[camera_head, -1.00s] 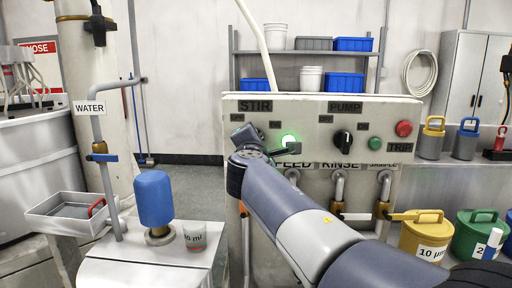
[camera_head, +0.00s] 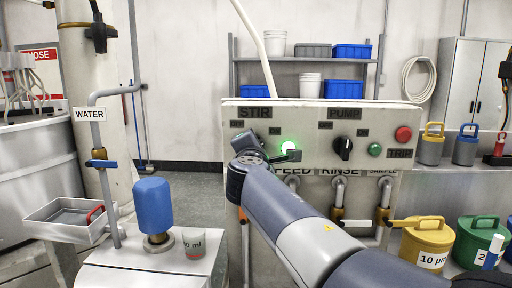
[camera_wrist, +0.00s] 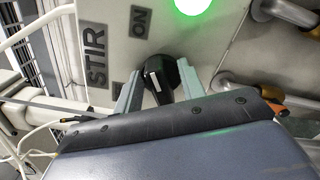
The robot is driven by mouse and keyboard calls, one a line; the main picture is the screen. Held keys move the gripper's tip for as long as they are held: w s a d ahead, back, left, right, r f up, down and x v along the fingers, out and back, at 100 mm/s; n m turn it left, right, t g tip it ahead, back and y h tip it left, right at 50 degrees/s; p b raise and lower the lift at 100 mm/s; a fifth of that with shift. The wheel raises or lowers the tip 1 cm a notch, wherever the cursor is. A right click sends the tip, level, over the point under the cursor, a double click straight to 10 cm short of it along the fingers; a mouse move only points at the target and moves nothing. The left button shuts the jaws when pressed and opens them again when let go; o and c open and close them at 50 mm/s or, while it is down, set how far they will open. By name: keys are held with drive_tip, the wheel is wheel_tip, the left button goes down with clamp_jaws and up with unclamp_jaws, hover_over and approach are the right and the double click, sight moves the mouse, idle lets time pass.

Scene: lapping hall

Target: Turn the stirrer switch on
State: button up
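The stirrer switch is a black knob (camera_wrist: 157,80) with a white mark, below the ON label in the wrist view. The STIR label (camera_wrist: 96,55) is beside it. My gripper (camera_wrist: 160,84) is at the knob, one pale grey finger on each side. The fingers stand apart around it; I cannot tell whether either touches it. In the head view my gripper (camera_head: 247,141) is in front of the panel under the STIR label, and my arm largely hides the switch. A round lamp (camera_head: 289,148) glows green to its right; it also shows in the wrist view (camera_wrist: 192,3).
The pump switch (camera_head: 343,148), a green button (camera_head: 375,150) and a red TRIP button (camera_head: 403,134) are further right on the panel. Pipes with valves hang below it. A blue cylinder (camera_head: 153,206) and a cup (camera_head: 194,243) stand at the left.

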drive_tip(key=s+b, duration=0.1)
drive_tip(key=s, duration=0.9)
drive_tip(key=shift+s+a+b, duration=0.2)
drive_tip(key=shift+s+b, duration=0.1)
drive_tip(key=shift+s, duration=0.1)
drive_tip(key=w+p, duration=0.1)
drive_tip(key=w, duration=0.9)
drive_tip(key=shift+w+d+p, duration=0.2)
drive_tip(key=shift+w+p, duration=0.2)
